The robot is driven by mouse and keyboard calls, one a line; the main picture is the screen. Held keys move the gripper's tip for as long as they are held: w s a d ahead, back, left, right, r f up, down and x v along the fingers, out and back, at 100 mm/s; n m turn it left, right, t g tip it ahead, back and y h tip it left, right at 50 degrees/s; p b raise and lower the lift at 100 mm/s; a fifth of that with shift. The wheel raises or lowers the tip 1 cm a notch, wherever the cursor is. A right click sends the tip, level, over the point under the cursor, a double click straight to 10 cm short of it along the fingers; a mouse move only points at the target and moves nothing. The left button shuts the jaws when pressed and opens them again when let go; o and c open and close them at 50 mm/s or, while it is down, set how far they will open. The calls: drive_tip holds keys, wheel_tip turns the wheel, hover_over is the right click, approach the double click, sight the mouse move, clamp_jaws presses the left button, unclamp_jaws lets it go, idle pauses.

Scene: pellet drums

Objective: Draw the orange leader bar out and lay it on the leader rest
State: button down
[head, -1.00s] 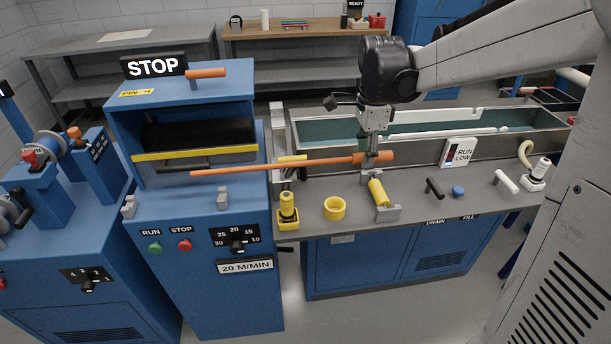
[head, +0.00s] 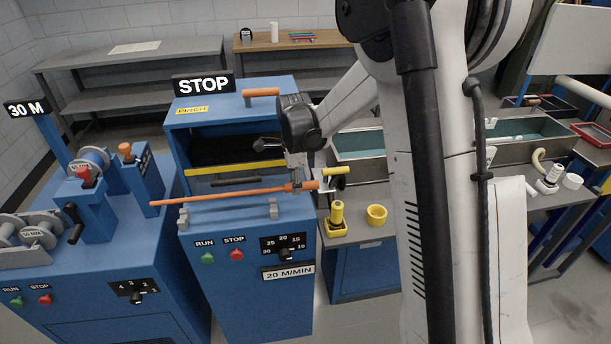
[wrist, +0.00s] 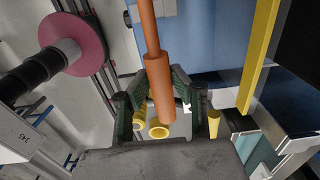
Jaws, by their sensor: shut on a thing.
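The orange leader bar (head: 220,195) is out of the blue machine and runs roughly level across its front, its thin end to the left. My gripper (head: 297,187) is shut on the bar's thicker handle at the right end. In the wrist view the handle (wrist: 160,88) lies between the fingers of my gripper (wrist: 155,105). Two grey brackets, which look like the leader rest, stand on the machine's front ledge, one left (head: 183,218) and one right (head: 273,209). The bar passes close over them; I cannot tell whether it touches.
The machine's yellow-edged opening (head: 235,168) is behind the bar. A yellow post (head: 337,218) and yellow ring (head: 376,215) stand on the bench to the right. Blue reel equipment (head: 88,200) is to the left. My arm hides much of the right bench.

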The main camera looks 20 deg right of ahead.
drive_tip(key=shift+w+a+f, duration=0.15)
drive_tip(key=shift+a+f, duration=0.05)
drive_tip(key=shift+a, duration=0.3)
drive_tip(key=shift+w+a+f, duration=0.15)
drive_tip(key=shift+a, duration=0.3)
drive_tip(key=shift+d+f+b, duration=0.1)
drive_tip(key=shift+b, duration=0.25)
drive_tip(key=shift+f+b, duration=1.8)
drive_tip(key=shift+f, duration=0.35)
drive_tip(key=shift+f+b, duration=0.65)
drive_tip(key=shift+f, duration=0.05)
drive_tip(key=c, duration=1.4)
unclamp_jaws()
drive_tip(key=shift+c, duration=0.2)
